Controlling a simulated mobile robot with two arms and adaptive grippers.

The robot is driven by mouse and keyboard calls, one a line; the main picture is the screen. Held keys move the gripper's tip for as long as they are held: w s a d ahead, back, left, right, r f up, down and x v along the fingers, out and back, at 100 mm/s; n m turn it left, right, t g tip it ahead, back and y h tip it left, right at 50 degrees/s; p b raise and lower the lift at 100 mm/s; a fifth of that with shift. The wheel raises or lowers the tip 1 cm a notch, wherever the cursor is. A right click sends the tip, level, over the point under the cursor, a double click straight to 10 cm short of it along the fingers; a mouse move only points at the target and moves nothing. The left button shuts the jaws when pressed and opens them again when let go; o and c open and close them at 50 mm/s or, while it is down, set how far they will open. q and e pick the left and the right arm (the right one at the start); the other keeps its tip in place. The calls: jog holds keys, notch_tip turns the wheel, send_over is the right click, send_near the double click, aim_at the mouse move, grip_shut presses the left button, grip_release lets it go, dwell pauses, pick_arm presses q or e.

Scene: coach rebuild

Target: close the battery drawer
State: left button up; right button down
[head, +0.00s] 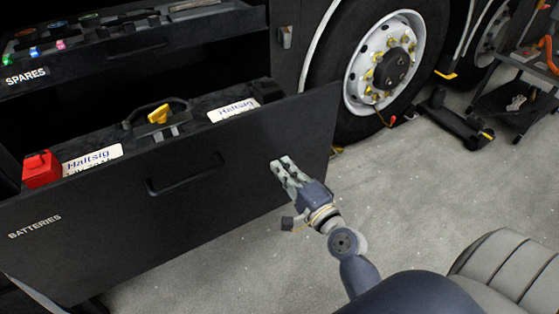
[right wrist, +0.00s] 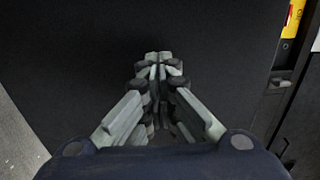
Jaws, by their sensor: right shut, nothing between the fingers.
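The battery drawer (head: 105,225), a black front lettered BATTERIES with a dark bar handle, stands pulled out from the cabinet. Inside it are a battery with white labels and a red terminal cover (head: 41,169). My right gripper (head: 283,165) is shut and empty, its fingertips at the right part of the drawer front, right of the handle (head: 186,175). In the right wrist view the shut fingers (right wrist: 158,62) point at the dark drawer front (right wrist: 75,55); whether they touch it I cannot tell. My left gripper is out of view.
The SPARES drawer (head: 140,47) above is also out, holding small coloured items. A vehicle wheel (head: 384,62) stands to the right of the cabinet. A dark jack-like tool (head: 455,122) and a cart (head: 520,90) are at the right. Grey floor (head: 400,190) lies open in front.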

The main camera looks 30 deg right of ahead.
jog(key=shift+w, duration=1.1)
jog(key=shift+w, duration=0.1)
